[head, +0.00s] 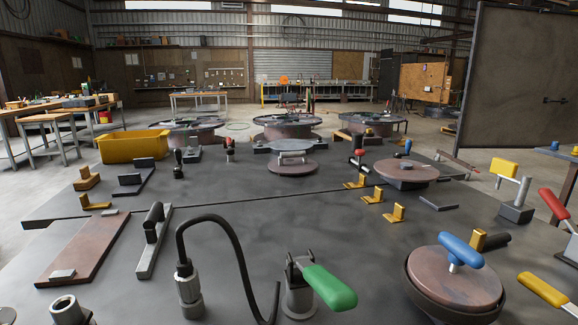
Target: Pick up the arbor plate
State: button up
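No label marks the arbor plate, so I cannot tell for certain which piece it is. A round, brownish plate with a blue T-handle (455,275) sits in a dark round holder at the lower right. A round plate with a pale, raised handle (291,165) lies near the middle back. A flat, rectangular, reddish-brown plate (90,245) with small grey blocks lies at the left. My gripper is not in view.
The dark steel table (300,225) fills the foreground. A green-handled clamp (320,285) and a looping black hose (225,235) stand at front centre. Yellow brackets (397,212) stand right of centre. A yellow bin (133,146) sits at back left. The middle is fairly clear.

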aim_at(291, 164)
jog(key=z, duration=0.9)
jog(key=i+l+z, duration=0.2)
jog(key=l, duration=0.25)
jog(key=l+z, duration=0.2)
jog(key=l, duration=0.2)
jog(key=i+l+z, duration=0.2)
jog(key=l, duration=0.2)
jog(key=i+l+z, duration=0.45)
jog(key=i, duration=0.3)
jog(key=i+l+z, duration=0.2)
jog(key=i, duration=0.35)
jog(key=i+l+z, duration=0.25)
jog(key=i, duration=0.35)
jog(key=i+j+u, duration=0.15)
jog(key=i+u, duration=0.65)
jog(key=i+l+u, duration=0.1)
jog(key=i+u, duration=0.25)
jog(key=i+l+u, duration=0.2)
jog(key=i+u, duration=0.2)
jog(key=i+j+u, duration=0.35)
jog(key=i, duration=0.15)
jog(key=i+u, duration=0.4)
jog(key=i+l+u, duration=0.1)
jog(key=i+u, duration=0.25)
jog(key=i, duration=0.2)
jog(key=i+l, duration=0.1)
jog(key=i, duration=1.6)
jog(key=i+l+u, duration=0.1)
jog(key=i+u, duration=0.25)
jog(key=i, duration=1.35)
